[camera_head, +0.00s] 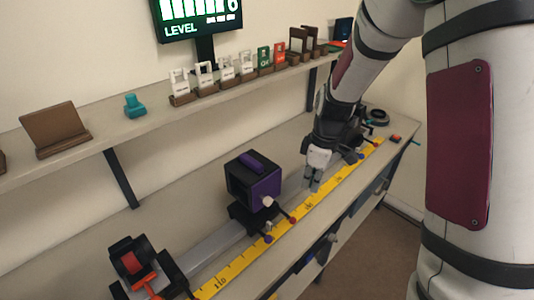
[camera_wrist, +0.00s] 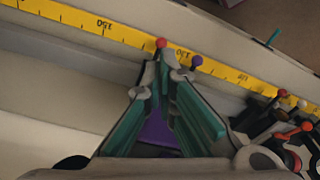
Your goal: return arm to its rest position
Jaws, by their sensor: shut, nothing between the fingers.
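My gripper (camera_head: 313,185) is at the end of my arm, pointing down over the metal rail (camera_head: 215,243) on the bench, to the right of a black and purple box (camera_head: 240,180). The gripper is apart from that box. In the wrist view its grey and green fingers (camera_wrist: 163,65) meet at the tips, shut and empty. A purple surface (camera_wrist: 158,133) shows between and behind the fingers, and a red knob (camera_wrist: 161,43) and a purple knob (camera_wrist: 196,61) show near the tips. My arm hides part of the rail's far end.
A yellow ruler (camera_head: 235,268) runs along the rail. A black device with a red part (camera_head: 130,262) stands at the near left end. A shelf (camera_head: 105,128) above holds several small stands. In the wrist view, knobbed black parts (camera_wrist: 262,120) lie right of the fingers.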

